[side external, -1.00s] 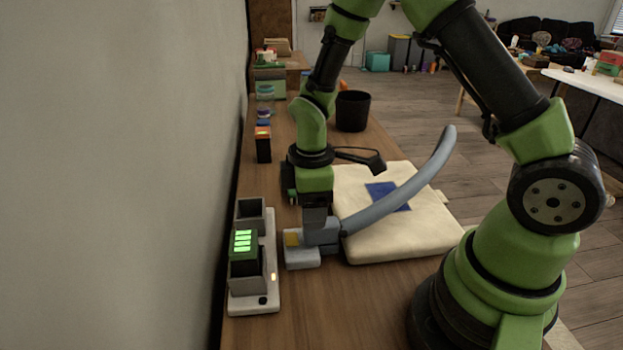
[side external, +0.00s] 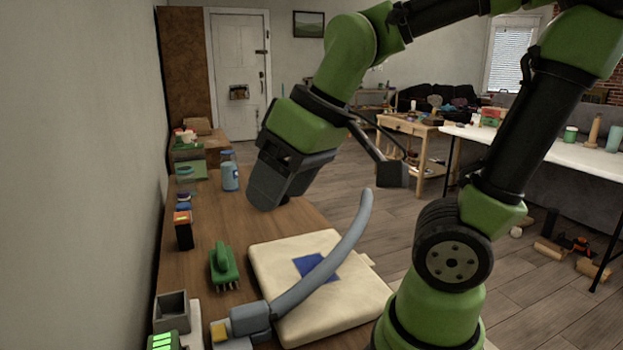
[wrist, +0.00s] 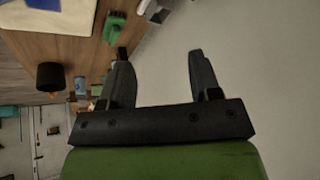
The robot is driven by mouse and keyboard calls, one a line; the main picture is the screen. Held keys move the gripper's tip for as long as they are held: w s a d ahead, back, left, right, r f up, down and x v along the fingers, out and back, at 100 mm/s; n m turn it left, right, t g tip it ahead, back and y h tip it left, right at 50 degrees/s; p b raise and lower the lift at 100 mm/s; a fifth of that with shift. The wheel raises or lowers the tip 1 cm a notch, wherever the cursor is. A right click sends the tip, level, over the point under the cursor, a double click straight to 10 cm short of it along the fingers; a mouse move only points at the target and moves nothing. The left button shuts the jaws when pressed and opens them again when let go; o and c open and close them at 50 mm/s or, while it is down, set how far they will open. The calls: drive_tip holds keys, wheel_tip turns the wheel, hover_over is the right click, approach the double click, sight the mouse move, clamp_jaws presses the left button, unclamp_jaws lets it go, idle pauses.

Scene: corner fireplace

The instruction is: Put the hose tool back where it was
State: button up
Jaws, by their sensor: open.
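The hose tool is a grey curved hose (side external: 335,255) with a blocky grey head (side external: 250,318). Its head is at the bottom of the side view, beside a grey piece with a yellow patch (side external: 219,331); whether they are joined I cannot tell. The hose rises to the right over a cream pad (side external: 283,330) with a blue patch (side external: 317,268). My gripper (side external: 277,190) is raised above the bench, well apart from the tool. In the wrist view my gripper (wrist: 157,62) has its two fingers wide apart with nothing between them. The tool is not seen there.
A green brush-like object (side external: 223,265) stands left of the pad. A grey holder (side external: 172,310) and green block (side external: 163,341) are at bottom left, partly cut off. A black-orange box (side external: 183,232) and blue bottle (side external: 230,176) stand along the wall. A black bin (wrist: 50,77) shows in the wrist view.

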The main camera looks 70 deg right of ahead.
drive_tip(key=s+m, duration=0.1)
drive_tip(key=s+r+m+t, duration=0.1)
drive_tip(key=s, duration=0.1)
drive_tip(key=s+m, duration=0.1)
drive_tip(key=shift+s+a+r+t+y, duration=0.15)
drive_tip(key=shift+a+r+t+y, duration=0.15)
drive_tip(key=shift+t, duration=0.1)
